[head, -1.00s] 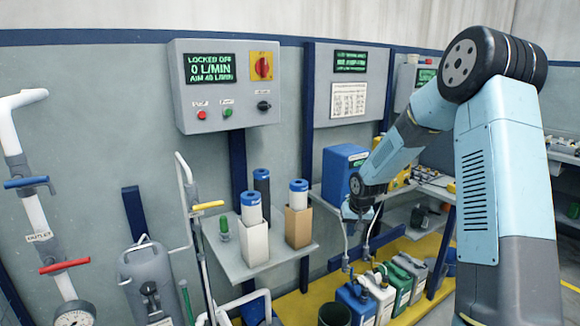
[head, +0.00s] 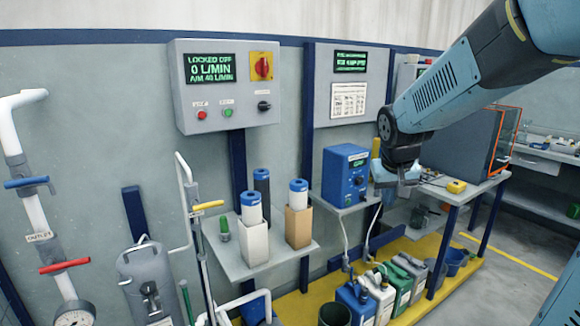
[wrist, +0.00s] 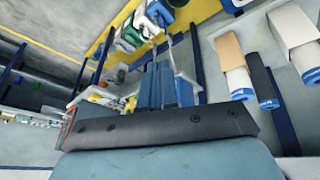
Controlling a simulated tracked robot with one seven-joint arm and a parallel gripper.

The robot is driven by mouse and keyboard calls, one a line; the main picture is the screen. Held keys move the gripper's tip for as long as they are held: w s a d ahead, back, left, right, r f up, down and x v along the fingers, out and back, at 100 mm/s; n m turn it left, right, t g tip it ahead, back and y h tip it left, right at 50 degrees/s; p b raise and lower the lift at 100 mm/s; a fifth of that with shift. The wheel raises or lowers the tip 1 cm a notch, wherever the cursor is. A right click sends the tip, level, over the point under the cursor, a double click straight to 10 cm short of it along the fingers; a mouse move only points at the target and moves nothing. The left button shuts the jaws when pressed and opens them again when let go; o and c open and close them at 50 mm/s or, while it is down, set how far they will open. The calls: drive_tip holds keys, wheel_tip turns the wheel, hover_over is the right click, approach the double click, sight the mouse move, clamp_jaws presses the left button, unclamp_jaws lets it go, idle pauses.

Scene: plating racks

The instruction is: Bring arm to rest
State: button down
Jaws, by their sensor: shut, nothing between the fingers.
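My arm reaches in from the upper right of the head view, bent down at its dark wrist joint. My gripper (head: 394,192) hangs below that joint, right of the blue pump box (head: 345,176) and in front of the bench on the right. It is shut and holds nothing that I can see; its fingertips are small and hard to make out. In the wrist view, a dark bar and a pale blue surface of my own body fill the bottom.
Filter cartridges (head: 299,213) stand on the grey shelf (head: 262,262). Several jugs (head: 380,290) stand on the yellow floor platform (head: 300,308). A bench (head: 452,192) holds a dark cabinet (head: 458,142) and a yellow device (head: 456,186). A control panel (head: 222,85) hangs on the wall.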

drive_tip(key=s+r, duration=0.2)
drive_tip(key=s, duration=0.8)
drive_tip(key=s+r+t+y, duration=0.1)
drive_tip(key=s+r, duration=0.2)
drive_tip(key=s, duration=0.6)
drive_tip(key=shift+s, duration=0.35)
drive_tip(key=shift+d, duration=0.1)
